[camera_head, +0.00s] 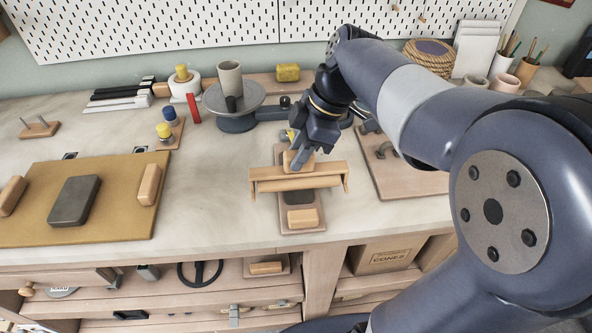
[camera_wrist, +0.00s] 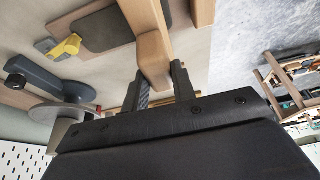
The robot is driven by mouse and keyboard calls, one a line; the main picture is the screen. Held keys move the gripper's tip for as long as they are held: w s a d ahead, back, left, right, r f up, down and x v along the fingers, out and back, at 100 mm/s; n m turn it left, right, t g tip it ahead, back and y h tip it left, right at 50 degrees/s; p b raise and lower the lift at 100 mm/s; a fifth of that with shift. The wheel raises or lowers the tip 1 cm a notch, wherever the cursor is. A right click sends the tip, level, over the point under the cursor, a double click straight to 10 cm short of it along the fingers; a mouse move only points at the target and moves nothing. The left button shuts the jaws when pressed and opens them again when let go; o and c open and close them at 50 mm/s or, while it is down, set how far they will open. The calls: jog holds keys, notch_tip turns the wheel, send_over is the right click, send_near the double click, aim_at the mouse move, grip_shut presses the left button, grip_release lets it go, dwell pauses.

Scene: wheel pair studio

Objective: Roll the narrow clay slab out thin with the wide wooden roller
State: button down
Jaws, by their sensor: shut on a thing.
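The wide wooden roller (camera_head: 272,185) is a pale wooden bar with short end pieces and a block-shaped grip (camera_wrist: 154,60). My gripper (camera_head: 298,163) is shut on that grip from above. In the wrist view, the fingers (camera_wrist: 155,88) sit either side of the wood. The narrow clay slab (camera_head: 299,197) is dark grey and lies on a narrow wooden board (camera_head: 287,228), crossed by the roller. Part of the slab is hidden under the roller. It also shows in the wrist view (camera_wrist: 103,30). I cannot tell whether the roller touches the slab.
A pale wooden block (camera_head: 303,218) sits at the board's near end. A wide ochre board (camera_head: 110,228) at left carries another dark slab (camera_head: 74,201) between wooden blocks. A turntable (camera_head: 237,122) with a cup stands behind. A tool board (camera_head: 405,184) lies right. Bare bench lies between the boards.

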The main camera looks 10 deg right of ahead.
jog(key=shift+r, duration=0.1)
notch_tip(320, 180, up, 4)
jog(key=p, duration=0.3)
jog(key=shift+s, duration=0.1)
dwell(0.5)
